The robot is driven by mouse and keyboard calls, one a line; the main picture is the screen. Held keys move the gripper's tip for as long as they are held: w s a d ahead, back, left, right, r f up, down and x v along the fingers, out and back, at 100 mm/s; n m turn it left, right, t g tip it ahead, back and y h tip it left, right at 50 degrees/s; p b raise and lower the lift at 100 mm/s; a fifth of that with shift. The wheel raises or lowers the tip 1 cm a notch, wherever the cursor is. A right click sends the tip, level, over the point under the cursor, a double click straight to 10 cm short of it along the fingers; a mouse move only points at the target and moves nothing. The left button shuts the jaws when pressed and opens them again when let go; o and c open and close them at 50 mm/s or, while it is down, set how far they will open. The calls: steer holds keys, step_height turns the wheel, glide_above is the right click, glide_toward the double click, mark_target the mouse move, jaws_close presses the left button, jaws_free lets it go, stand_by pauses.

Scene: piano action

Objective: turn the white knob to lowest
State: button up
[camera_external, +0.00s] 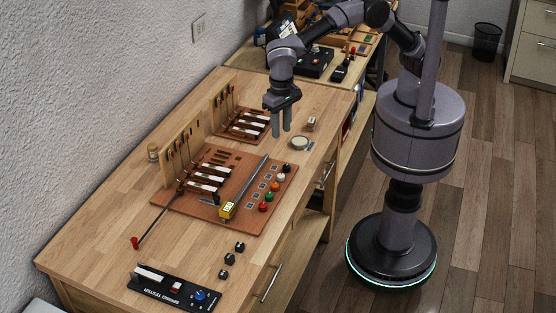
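The white knob (280,177) is small and sits near the right edge of a reddish-brown board on the workbench. The knob's setting is too small to read. My gripper (281,133) points down above the bench, behind the knob row and apart from it. Its two fingers show a gap between them, and nothing is seen in it.
A round pale dish (300,143) and a small wooden block (311,124) are near my gripper. A yellow gauge (228,210) and a long metal bar (247,185) lie left of the knobs. A spring tester (174,290) stands at the front. The bench's right strip is mostly clear.

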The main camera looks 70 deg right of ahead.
mark_target(281, 175)
step_height(281, 175, down, 18)
steer(key=b, duration=0.6)
steer(key=shift+r, duration=0.15)
jaws_close()
